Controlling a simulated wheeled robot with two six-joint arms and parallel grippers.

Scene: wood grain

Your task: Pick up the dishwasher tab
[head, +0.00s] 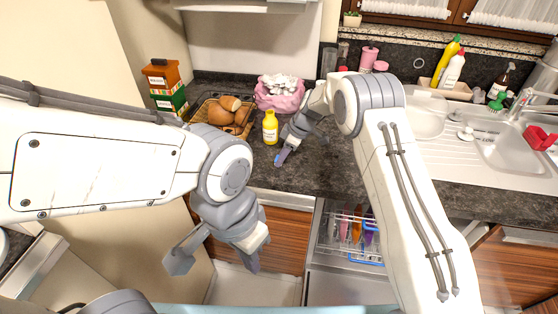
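A small blue and whitish piece, which looks like the dishwasher tab (282,156), is at the front of the dark countertop (320,175). My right gripper (290,147) is low over the counter, with its fingertips at this piece. The fingers partly cover each other, so I cannot tell whether they are closed on it or only touching it. My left gripper (217,264) is open and empty, with its fingers wide apart, in front of the wooden cabinet doors and below counter height.
A yellow bottle (270,128) stands just left of my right gripper. Behind are a bread basket (205,112) and a pink bag (279,97). The sink (505,150) is at right. An open dishwasher rack (345,250) with colourful items is below the counter.

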